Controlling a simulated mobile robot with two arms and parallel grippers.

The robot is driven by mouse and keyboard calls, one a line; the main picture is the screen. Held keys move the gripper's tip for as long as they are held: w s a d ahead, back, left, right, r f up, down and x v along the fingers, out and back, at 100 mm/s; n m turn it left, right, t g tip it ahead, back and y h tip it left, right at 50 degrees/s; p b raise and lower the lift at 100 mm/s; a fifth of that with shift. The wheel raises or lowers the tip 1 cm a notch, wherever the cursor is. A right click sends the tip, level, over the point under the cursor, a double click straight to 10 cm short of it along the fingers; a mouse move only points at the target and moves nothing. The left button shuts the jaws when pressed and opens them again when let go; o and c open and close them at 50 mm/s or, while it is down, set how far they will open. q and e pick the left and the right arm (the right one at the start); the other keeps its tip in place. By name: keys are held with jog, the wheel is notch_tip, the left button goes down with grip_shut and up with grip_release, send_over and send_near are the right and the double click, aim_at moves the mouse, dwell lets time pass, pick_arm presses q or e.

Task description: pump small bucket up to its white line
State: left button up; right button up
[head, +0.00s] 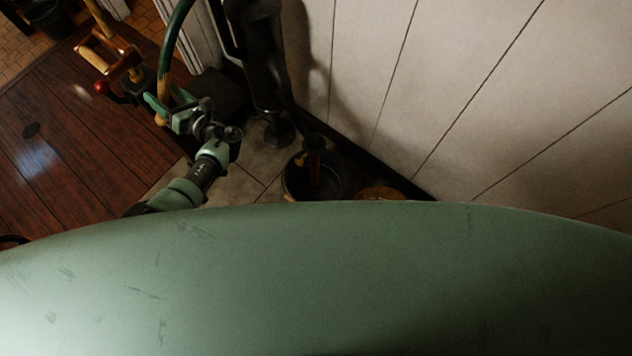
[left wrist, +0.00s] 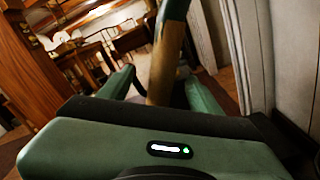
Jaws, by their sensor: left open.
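The dark pump (head: 262,55) stands by the pale wall in the head view. Its curved green handle (head: 166,45) ends in a worn yellow-brown grip. My left gripper (head: 167,102) is at this grip. In the left wrist view the handle (left wrist: 166,62) passes between the two green, spread fingers (left wrist: 160,84); I cannot tell whether either touches it. A dark bucket (head: 297,187) stands on the floor below the pump, with a reddish-orange part above its opening. Its white line and water level cannot be made out. My right gripper is out of view.
My green body covers the lower part of the head view. A brownish round thing (head: 380,192) is partly hidden beside the bucket. A red-knobbed lever (head: 101,88) and wooden parts stand left of the handle.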

pick_arm(q)
jog(key=shift+d, duration=0.1)
jog(key=shift+s+d+r+p, duration=0.1)
jog(key=shift+s+d+p, duration=0.15)
jog(key=shift+p, duration=0.05)
jog(key=p+v, duration=0.3)
jog(key=v, duration=0.7)
